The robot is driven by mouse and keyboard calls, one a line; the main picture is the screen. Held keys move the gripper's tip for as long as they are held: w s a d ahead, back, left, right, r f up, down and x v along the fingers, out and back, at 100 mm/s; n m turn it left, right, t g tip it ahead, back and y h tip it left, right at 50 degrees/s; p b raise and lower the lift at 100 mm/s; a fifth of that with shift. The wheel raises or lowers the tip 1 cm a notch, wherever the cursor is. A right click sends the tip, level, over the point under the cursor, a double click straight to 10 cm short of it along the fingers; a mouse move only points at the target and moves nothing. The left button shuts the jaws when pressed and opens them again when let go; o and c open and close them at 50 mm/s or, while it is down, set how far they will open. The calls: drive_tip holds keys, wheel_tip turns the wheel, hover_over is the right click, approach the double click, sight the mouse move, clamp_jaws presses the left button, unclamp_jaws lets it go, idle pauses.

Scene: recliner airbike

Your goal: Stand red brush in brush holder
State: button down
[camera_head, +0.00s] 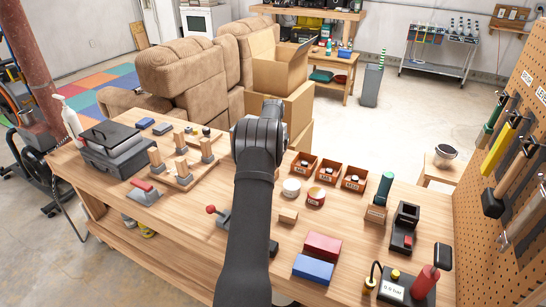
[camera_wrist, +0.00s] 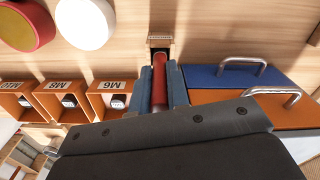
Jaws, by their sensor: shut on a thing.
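My gripper (camera_wrist: 160,88) is shut on the red brush (camera_wrist: 160,88), whose red handle lies between the two blue-grey fingers in the wrist view. In the head view my dark arm hides the fingers and the brush.
Parts bins (camera_head: 328,172) stand behind a white bowl (camera_head: 291,187) and a red-and-yellow bowl (camera_head: 316,196). A blue drawer (camera_wrist: 225,76) with a metal handle is close right of the fingers. A black stand (camera_head: 405,222), red block (camera_head: 322,245) and blue block (camera_head: 313,269) occupy the bench's right side.

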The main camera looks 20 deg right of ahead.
drive_tip(key=shift+f, duration=0.35)
drive_tip(key=c, duration=1.3)
unclamp_jaws()
drive_tip(key=shift+r, duration=0.1)
wheel_tip(320, 180, up, 17)
wheel_tip(320, 180, down, 17)
drive_tip(key=shift+f, duration=0.15)
